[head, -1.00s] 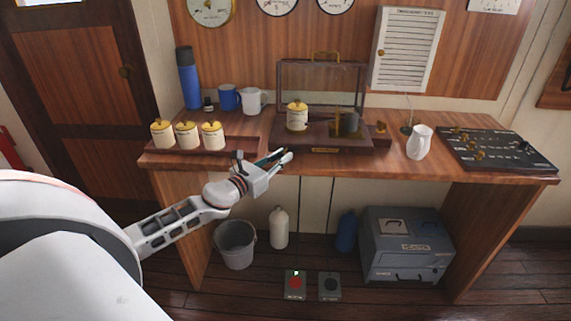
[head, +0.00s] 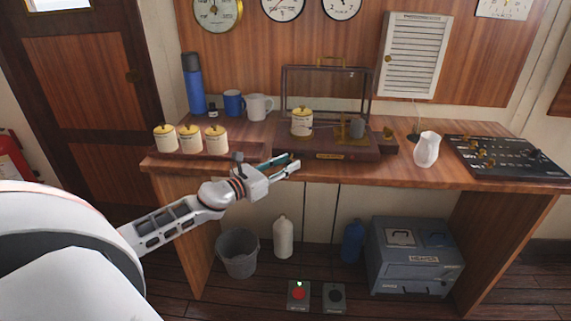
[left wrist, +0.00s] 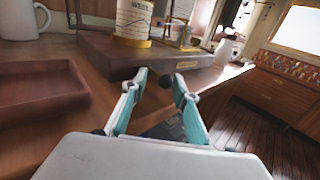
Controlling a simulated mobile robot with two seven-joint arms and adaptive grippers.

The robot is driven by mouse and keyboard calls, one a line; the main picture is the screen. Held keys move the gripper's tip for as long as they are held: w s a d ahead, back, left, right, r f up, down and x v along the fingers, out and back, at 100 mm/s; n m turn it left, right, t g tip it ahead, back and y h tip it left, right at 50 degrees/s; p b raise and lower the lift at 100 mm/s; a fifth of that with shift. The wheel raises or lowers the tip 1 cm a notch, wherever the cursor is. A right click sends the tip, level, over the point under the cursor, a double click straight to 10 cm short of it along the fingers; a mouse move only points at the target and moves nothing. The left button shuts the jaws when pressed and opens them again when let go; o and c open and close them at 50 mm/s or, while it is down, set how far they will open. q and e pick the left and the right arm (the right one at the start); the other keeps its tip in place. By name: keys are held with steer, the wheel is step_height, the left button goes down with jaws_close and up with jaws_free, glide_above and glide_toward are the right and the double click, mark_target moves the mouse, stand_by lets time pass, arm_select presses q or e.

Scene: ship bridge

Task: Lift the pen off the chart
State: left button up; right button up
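The recording instrument has a dark wooden base (head: 348,150) on the desk, with its glazed cover (head: 326,90) standing up behind. A cream drum (head: 302,123) with a gold top stands on it, and its printed chart and gold foot show in the left wrist view (left wrist: 134,20). A thin pen arm (head: 325,126) runs from the brass mechanism (head: 345,128) towards the drum; whether its tip touches is too small to tell. My left gripper (head: 292,165) is open and empty before the base's front left; its teal fingers (left wrist: 161,80) are apart. My right gripper is out of view.
Mugs (head: 259,107) and a blue flask (head: 194,85) stand behind. A white jug (head: 427,150) and a black panel (head: 508,157) are at the right.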

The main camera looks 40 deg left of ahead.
arm_select(q)
steer(key=shift+a, duration=0.2)
steer(key=shift+s, duration=0.2)
steer(key=s+a, duration=0.2)
steer(key=s, duration=0.9)
steer(key=shift+s, duration=0.25)
